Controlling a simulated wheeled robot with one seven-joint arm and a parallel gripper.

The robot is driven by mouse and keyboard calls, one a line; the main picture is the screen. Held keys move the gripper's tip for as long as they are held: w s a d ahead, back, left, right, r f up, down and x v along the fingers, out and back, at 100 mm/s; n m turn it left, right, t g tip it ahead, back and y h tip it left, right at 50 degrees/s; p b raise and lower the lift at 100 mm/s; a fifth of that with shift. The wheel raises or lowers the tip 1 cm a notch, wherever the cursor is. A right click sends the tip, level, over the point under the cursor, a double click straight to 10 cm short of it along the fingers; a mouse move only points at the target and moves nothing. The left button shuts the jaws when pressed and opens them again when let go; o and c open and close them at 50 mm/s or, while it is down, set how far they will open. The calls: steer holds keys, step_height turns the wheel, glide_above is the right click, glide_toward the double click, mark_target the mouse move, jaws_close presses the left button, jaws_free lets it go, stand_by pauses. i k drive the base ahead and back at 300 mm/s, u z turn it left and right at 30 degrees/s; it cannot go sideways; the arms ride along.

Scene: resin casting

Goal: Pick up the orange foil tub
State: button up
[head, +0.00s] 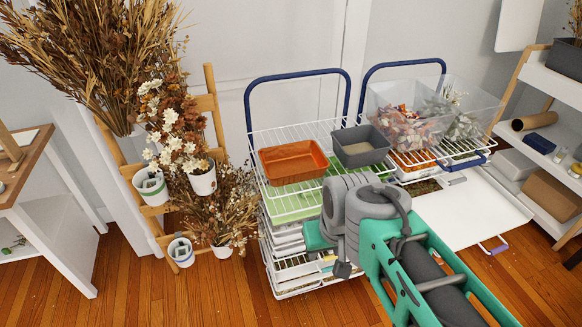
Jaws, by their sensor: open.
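The orange foil tub (292,162) is a shallow, open rectangular tray. It sits upright on the top wire shelf of the left trolley (262,145), toward its left side. It looks empty, and nothing covers it. My arm reaches in from the lower right, with its grey wrist in front of the trolley, to the right of and below the tub in the picture. Only a small dark part of my gripper (343,269) shows below the wrist. It is apart from the tub; the fingers are mostly hidden, and nothing is seen held.
A grey tub (360,146) stands close to the right of the orange tub. Clear bins (403,125) of dried petals stand on the right trolley. Blue handles (296,73) rise behind both trolleys. Dried flowers (170,130) in pots stand at the left. Wooden floor (130,290) is clear at front left.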

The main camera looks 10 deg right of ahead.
mark_target(284, 165)
steer(key=z, duration=0.05)
steer(key=k, duration=0.6)
steer(key=u, duration=0.8)
steer(key=i, duration=0.8)
steer(key=u, duration=0.85)
steer(key=i, duration=0.8)
